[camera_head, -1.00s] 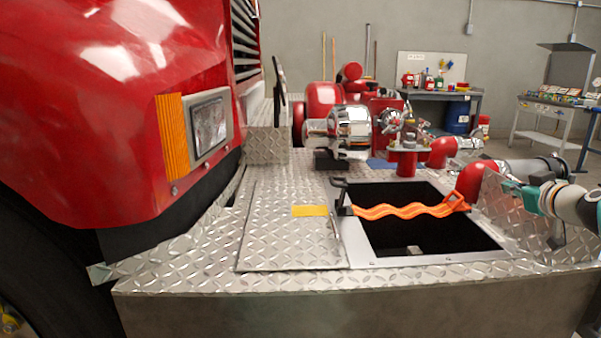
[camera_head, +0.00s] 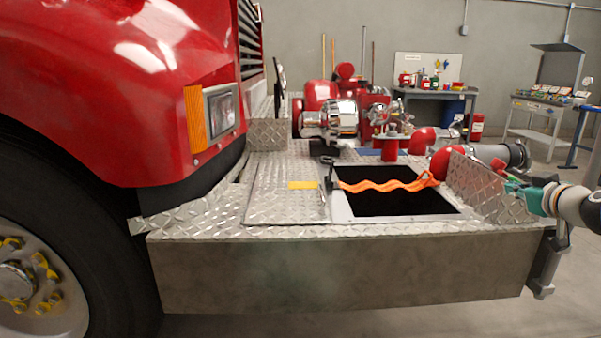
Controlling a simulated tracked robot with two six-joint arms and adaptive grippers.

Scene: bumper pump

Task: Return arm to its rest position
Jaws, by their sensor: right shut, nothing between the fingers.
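My right gripper (camera_head: 512,188) shows at the right edge of the head view, beside the diamond-plate side panel at the right end of the bumper deck. Its arm comes in from the right. The gripper is shut and empty. My left gripper is not in view. The open bumper compartment (camera_head: 440,207) is left of my right gripper, with a dark inside.
The red truck (camera_head: 100,90) and its front wheel (camera_head: 30,270) fill the left. A chrome and red pump (camera_head: 345,118) stands on the deck behind the compartment. Red pipe elbows (camera_head: 450,160) are close to my gripper. A workbench (camera_head: 435,92) and a cart (camera_head: 540,108) stand at the back.

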